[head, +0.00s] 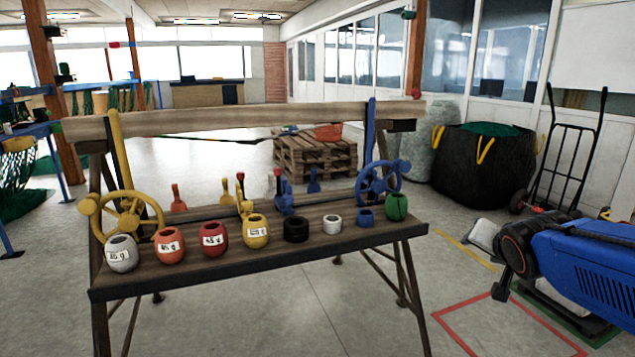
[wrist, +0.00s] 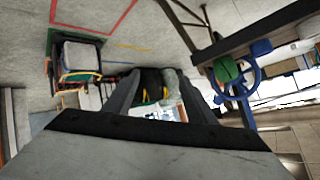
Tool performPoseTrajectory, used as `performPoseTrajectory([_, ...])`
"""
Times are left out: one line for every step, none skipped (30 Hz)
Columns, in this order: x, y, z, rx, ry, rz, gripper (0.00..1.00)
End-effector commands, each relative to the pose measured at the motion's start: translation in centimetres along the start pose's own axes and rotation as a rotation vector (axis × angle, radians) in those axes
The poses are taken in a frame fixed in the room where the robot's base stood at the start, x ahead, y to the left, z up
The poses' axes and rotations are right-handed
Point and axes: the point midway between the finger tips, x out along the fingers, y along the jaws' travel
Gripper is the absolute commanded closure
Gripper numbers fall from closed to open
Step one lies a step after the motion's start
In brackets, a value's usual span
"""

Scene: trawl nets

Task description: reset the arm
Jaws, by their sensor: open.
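My gripper (wrist: 160,84) shows in the wrist view, its two dark fingers apart with nothing between them. The wrist picture is turned, with floor along its top. The gap between the fingers faces the big black bag (wrist: 150,82) in the distance. The gripper touches nothing that I can see.
A wooden bench (head: 262,253) stands ahead with several coloured floats and rings, a yellow handwheel (head: 128,216) and a blue handwheel (head: 380,183). A pallet (head: 315,158) and hand truck (head: 570,150) stand behind.

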Motion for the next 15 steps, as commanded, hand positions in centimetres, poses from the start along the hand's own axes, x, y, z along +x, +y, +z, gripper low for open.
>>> performPoseTrajectory([-1.5,0.7,1.8,-0.057,-0.043,0.023,0.49])
performPoseTrajectory([-2.3,1.2,3.0,-0.095,-0.074,0.037,0.49])
performPoseTrajectory([-3.4,1.9,4.6,-0.145,-0.119,0.052,0.49])
performPoseTrajectory([-4.2,2.4,5.9,-0.184,-0.155,0.061,0.49])
performPoseTrajectory([-5.0,2.8,7.1,-0.225,-0.191,0.066,0.49])
performPoseTrajectory([-6.2,3.4,8.9,-0.277,-0.241,0.069,0.49])
performPoseTrajectory([-7.0,3.9,10.1,-0.316,-0.279,0.069,0.49])
performPoseTrajectory([-7.9,4.2,11.4,-0.354,-0.316,0.065,0.49])
performPoseTrajectory([-9.0,4.7,12.9,-0.403,-0.365,0.057,0.49])
performPoseTrajectory([-9.8,5.0,14.1,-0.437,-0.399,0.050,0.49])
performPoseTrajectory([-10.5,5.3,15.1,-0.470,-0.431,0.040,0.49])
performPoseTrajectory([-11.4,5.6,16.3,-0.509,-0.469,0.026,0.49])
performPoseTrajectory([-12.0,5.9,17.1,-0.536,-0.495,0.016,0.49])
performPoseTrajectory([-12.6,6.0,17.8,-0.559,-0.517,0.006,0.49])
performPoseTrajectory([-13.2,6.3,18.6,-0.586,-0.544,-0.005,0.49])
